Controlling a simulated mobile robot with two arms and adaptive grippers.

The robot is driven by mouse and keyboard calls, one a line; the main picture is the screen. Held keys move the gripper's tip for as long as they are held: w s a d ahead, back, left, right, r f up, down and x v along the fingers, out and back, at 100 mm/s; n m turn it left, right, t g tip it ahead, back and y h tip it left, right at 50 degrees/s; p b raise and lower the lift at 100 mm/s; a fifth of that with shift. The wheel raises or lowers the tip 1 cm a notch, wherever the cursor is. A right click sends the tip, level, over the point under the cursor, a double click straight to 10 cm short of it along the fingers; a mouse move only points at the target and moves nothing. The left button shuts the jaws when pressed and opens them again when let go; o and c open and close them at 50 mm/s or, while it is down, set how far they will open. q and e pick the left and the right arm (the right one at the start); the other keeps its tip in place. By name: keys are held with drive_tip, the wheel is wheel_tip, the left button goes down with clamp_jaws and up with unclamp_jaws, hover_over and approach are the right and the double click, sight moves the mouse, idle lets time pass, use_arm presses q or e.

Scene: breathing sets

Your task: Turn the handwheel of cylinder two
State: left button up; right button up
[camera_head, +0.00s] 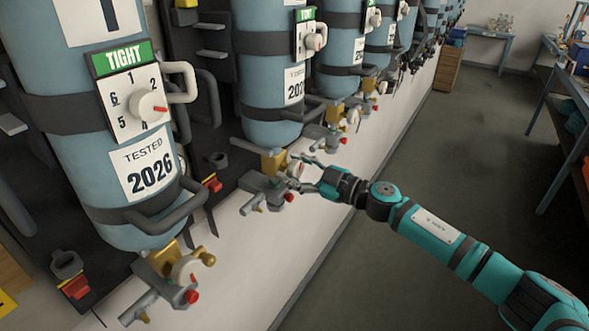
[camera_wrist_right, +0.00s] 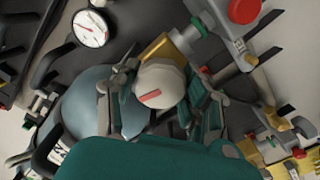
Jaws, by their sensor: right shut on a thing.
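The second blue cylinder (camera_head: 265,75) in the row stands behind the one marked 1. Its brass valve (camera_head: 272,160) carries a pale handwheel (camera_head: 295,168) with a red mark. In the right wrist view the handwheel (camera_wrist_right: 168,76) is large, with its red mark toward me. My right gripper (camera_head: 303,173) reaches the valve from the right, fingers on either side of the handwheel. It is shut on the handwheel, which the fingers partly hide in the head view. My left gripper is not in view.
Cylinder one (camera_head: 60,140) stands near left, with a green TIGHT sign, a dial (camera_head: 148,106) and its own valve. More cylinders (camera_head: 340,50) continue behind. A grey valve body with a red cap (camera_wrist_right: 243,10) is close to my fingers. The floor (camera_head: 450,160) at right is clear.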

drive_tip(key=m, duration=0.4)
drive_tip(key=shift+m, duration=0.4)
drive_tip(key=m, duration=0.3)
drive_tip(key=shift+m, duration=0.3)
drive_tip(key=m, duration=0.4)
drive_tip(key=shift+m, duration=0.3)
drive_tip(key=m, duration=0.3)
drive_tip(key=shift+m, duration=0.3)
drive_tip(key=m, duration=0.3)
drive_tip(key=shift+f+m, duration=0.1)
drive_tip(key=shift+m, duration=0.2)
drive_tip(key=m, duration=0.4)
drive_tip(key=shift+m, duration=0.3)
drive_tip(key=m, duration=0.4)
drive_tip(key=shift+m, duration=2.2)
